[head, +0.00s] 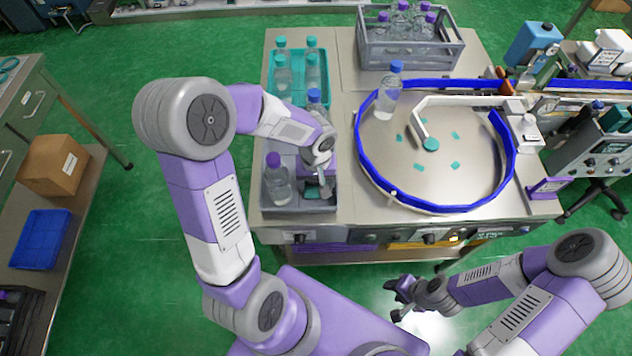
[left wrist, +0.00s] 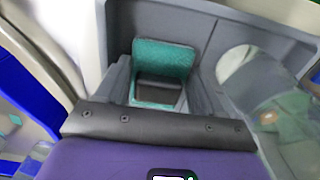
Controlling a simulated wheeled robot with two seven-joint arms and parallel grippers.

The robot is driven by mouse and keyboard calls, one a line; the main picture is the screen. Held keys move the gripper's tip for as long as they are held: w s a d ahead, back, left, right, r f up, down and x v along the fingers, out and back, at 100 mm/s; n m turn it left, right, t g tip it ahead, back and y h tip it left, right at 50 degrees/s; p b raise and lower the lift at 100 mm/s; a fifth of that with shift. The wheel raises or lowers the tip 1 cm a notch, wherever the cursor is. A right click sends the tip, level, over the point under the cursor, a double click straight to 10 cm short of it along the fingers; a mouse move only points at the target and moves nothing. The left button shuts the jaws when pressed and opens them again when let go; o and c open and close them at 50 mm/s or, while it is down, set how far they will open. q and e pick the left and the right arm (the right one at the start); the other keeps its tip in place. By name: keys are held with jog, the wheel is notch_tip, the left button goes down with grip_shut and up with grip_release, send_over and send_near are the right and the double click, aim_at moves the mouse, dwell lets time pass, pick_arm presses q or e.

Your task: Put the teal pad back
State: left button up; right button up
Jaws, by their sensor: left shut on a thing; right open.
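The teal pad (left wrist: 165,55) shows between the fingers of my left gripper (left wrist: 158,80) in the left wrist view. The gripper is shut on it, low inside the grey bin (head: 270,208) at the table's front left corner. In the head view the left gripper (head: 324,188) is over the right part of this bin, and the pad is mostly hidden, with only a little teal around the fingers. My right gripper (head: 404,296) is open and empty, in front of the table.
A purple-capped bottle (head: 277,180) stands in the bin's left part. A blue-capped bottle (head: 314,100) is behind my left wrist. A teal tray (head: 270,97) holds bottles. A blue-railed turntable (head: 440,190) carries a bottle (head: 388,92) and several small teal patches. A grey crate (head: 410,55) stands behind.

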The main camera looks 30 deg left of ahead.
aim_at(316, 182)
pick_arm(q)
jog(key=shift+f, duration=0.15)
jog(key=o, duration=0.8)
jog(key=shift+r, duration=0.2)
jog(key=shift+r, duration=0.35)
notch_tip(316, 182, up, 12)
jog(key=p, duration=0.3)
jog(key=shift+f, duration=0.25)
